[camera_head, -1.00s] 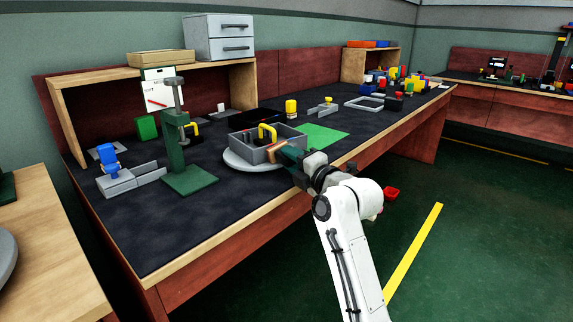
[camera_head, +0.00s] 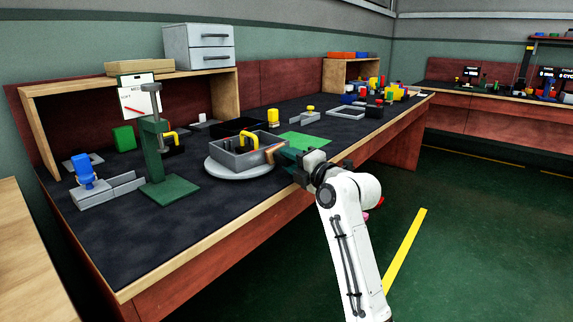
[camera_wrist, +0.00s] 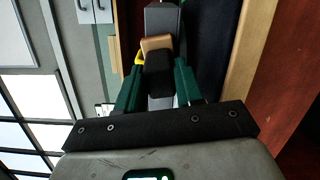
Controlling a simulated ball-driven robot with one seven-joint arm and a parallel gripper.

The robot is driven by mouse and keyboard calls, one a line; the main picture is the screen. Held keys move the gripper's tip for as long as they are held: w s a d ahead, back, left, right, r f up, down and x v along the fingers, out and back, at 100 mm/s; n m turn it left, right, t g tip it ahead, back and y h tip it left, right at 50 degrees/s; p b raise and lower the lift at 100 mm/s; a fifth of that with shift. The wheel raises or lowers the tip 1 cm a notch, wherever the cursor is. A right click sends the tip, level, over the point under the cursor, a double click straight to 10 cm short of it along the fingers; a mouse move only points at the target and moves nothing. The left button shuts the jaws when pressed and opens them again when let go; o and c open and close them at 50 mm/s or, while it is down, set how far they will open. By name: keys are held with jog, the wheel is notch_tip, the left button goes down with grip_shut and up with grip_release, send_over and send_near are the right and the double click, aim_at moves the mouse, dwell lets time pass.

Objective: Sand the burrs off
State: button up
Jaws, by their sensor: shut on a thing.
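My gripper (camera_head: 284,155) is at the right side of a grey open tray (camera_head: 226,156) that sits on a round light-grey disc (camera_head: 238,171). It is shut on a small block with a tan end and a black body. In the wrist view the tan end (camera_wrist: 156,42) and the black body (camera_wrist: 158,76) show between the green fingers (camera_wrist: 158,85). The tan end is close to the tray's right wall; I cannot tell whether it touches. Burrs are too small to make out.
A green clamp stand (camera_head: 156,150) is left of the tray, with a blue piece on a grey holder (camera_head: 87,176) farther left. A green mat (camera_head: 305,141) lies behind my gripper. Several coloured blocks crowd the bench's far end. The front left of the bench is clear.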

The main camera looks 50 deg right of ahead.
jog(key=shift+s+d+f+b, duration=0.1)
jog(key=shift+d+b, duration=0.75)
jog(key=shift+d, duration=0.6)
jog(key=shift+w+a+p, duration=0.2)
jog(key=shift+w+a, duration=0.05)
jog(key=shift+a, duration=1.1)
jog(key=shift+w+a+p, duration=0.2)
jog(key=shift+a, duration=1.1)
grip_shut()
jog(key=shift+w+a+p, duration=0.2)
jog(key=shift+a+p, duration=0.15)
jog(key=shift+a, duration=1.4)
jog(key=shift+w+a+p, duration=0.2)
jog(key=shift+a+p, duration=0.15)
jog(key=shift+a, duration=1.35)
jog(key=shift+s+a, duration=0.1)
jog(key=shift+s, duration=1.65)
jog(key=shift+s+a+p, duration=0.25)
jog(key=shift+s+p, duration=0.1)
jog(key=shift+s, duration=0.95)
jog(key=shift+s, duration=0.1)
